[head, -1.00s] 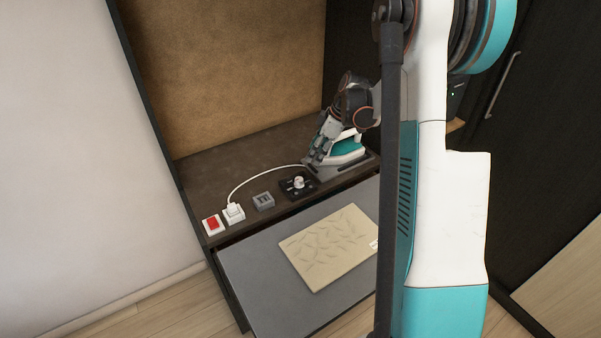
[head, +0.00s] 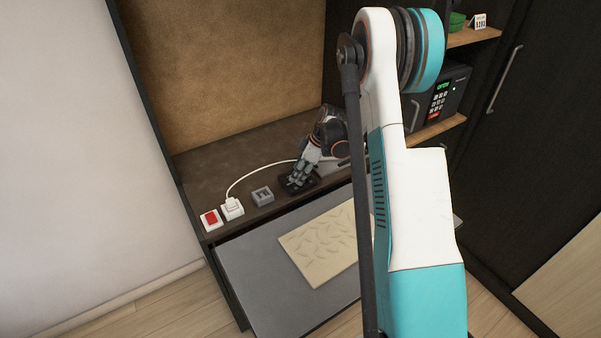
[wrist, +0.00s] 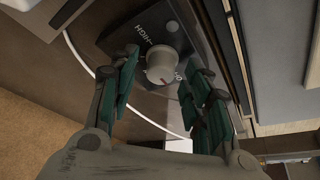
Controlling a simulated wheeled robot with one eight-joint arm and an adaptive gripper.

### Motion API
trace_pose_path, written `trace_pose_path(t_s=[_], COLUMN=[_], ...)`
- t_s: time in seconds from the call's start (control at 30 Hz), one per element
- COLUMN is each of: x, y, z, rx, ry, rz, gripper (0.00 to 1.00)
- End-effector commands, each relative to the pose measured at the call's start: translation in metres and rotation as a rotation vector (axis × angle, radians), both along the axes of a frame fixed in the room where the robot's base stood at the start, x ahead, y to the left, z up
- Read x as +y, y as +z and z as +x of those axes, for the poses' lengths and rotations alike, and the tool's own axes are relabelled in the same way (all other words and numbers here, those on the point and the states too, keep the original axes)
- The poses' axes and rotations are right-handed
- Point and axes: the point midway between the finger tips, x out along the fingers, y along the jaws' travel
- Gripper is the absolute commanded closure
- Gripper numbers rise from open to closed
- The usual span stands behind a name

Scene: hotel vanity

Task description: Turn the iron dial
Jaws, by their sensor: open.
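The iron dial is a round whitish knob (wrist: 161,67) with a red mark on a dark plate with white lettering, in the wrist view. In the head view its dark plate (head: 291,190) shows on the counter, with the knob hidden behind my gripper. My gripper (head: 300,178) is over the plate, angled down. In the wrist view my gripper (wrist: 160,74) is open, with one green-padded finger on each side of the knob. I cannot tell whether either finger touches it.
A grey block (head: 262,196), a white plug and socket (head: 232,208) with a white cord, and a red switch (head: 210,218) stand left along the counter edge. A grey board (head: 255,275) below carries a beige patterned cloth (head: 318,250). The iron is mostly hidden behind my arm.

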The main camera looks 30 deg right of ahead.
Motion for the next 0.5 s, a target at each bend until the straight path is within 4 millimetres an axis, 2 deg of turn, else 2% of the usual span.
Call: trace_pose_path(t_s=[0.27, 0.43, 0.5], x=[0.0002, 0.0001, 0.0001], y=[-0.0006, -0.0006, -0.0005], z=[0.0002, 0.0001, 0.0001], rx=[0.000, 0.000, 0.000], ry=[0.000, 0.000, 0.000], rz=[0.000, 0.000, 0.000], gripper=[0.58, 0.96, 0.99])
